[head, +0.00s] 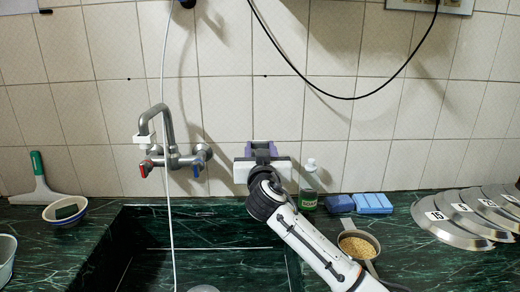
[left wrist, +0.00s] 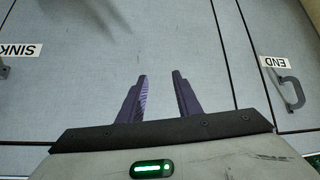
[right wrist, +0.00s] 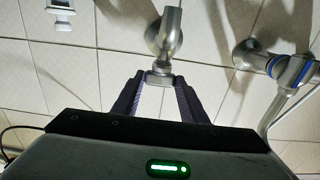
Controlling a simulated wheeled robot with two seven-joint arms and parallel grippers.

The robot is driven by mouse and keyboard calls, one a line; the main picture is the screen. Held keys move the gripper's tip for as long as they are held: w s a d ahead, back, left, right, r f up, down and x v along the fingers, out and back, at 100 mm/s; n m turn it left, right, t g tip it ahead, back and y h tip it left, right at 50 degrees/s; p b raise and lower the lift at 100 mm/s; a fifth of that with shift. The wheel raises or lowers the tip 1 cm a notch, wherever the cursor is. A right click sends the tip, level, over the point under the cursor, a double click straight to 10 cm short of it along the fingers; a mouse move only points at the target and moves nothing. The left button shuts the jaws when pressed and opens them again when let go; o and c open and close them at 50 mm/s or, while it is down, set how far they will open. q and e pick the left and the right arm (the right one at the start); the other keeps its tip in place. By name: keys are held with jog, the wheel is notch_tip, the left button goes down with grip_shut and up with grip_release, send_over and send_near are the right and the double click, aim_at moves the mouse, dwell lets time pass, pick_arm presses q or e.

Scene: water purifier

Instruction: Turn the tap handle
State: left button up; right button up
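A metal tap with a curved spout and red and blue handles (head: 170,150) is on the tiled wall in the head view. In the right wrist view, a metal wall fitting (right wrist: 165,40) has a short handle-like end (right wrist: 158,78) between my right fingertips, with small gaps seen on both sides. My right gripper (head: 262,147) is open at the wall, right of the blue handle, and hides this fitting in the head view. The blue-ringed valve (right wrist: 290,68) is right of the fingers in the right wrist view. My left gripper (left wrist: 160,75) is open and empty, facing grey cupboard doors.
The dark green counter holds a sink (head: 210,262), a bottle (head: 308,190), blue sponges (head: 372,203), a pan of grain (head: 358,246), metal lids (head: 447,220) and a white bowl (head: 64,212). A thin white hose (head: 166,85) and a black cable (head: 350,97) hang nearby.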

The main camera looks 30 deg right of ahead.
jog(key=shift+c, duration=0.5)
